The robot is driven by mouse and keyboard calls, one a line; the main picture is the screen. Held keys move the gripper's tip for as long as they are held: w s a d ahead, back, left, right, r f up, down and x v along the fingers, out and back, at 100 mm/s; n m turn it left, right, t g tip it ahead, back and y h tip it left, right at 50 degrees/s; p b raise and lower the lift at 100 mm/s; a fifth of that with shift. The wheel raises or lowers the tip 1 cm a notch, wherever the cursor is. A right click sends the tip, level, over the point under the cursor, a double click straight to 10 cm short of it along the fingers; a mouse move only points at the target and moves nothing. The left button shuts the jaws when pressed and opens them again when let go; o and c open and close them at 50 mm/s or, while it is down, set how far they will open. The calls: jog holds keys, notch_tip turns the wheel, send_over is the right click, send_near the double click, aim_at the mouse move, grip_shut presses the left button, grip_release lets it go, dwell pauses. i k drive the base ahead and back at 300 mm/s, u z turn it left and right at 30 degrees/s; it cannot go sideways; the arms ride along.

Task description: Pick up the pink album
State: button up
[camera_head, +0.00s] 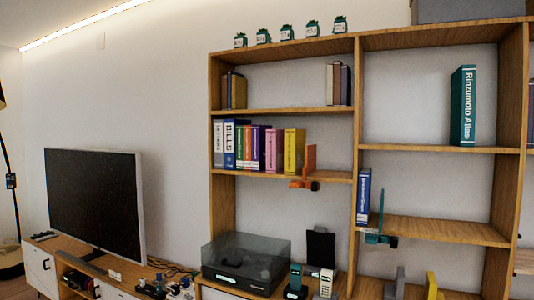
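The pink album (273,150) stands upright in the row of books on the left bay's middle shelf, with its spine facing me. A yellow book (293,151) is beside it on the right. A purple book (258,148) stands a little to its left, with a narrow orange spine close by. My gripper is not in view.
An orange bookend (309,162) stands right of the row at the shelf edge. A shelf board (285,110) runs above the books. A clear-lidded turntable (245,262) sits below. A television (95,203) stands left.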

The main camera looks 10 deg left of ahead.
aim_at(275, 138)
jog(key=u, duration=2)
jog(key=i, duration=2)
jog(key=z, duration=3.1)
jog(key=i, duration=1)
jog(key=u, duration=0.05)
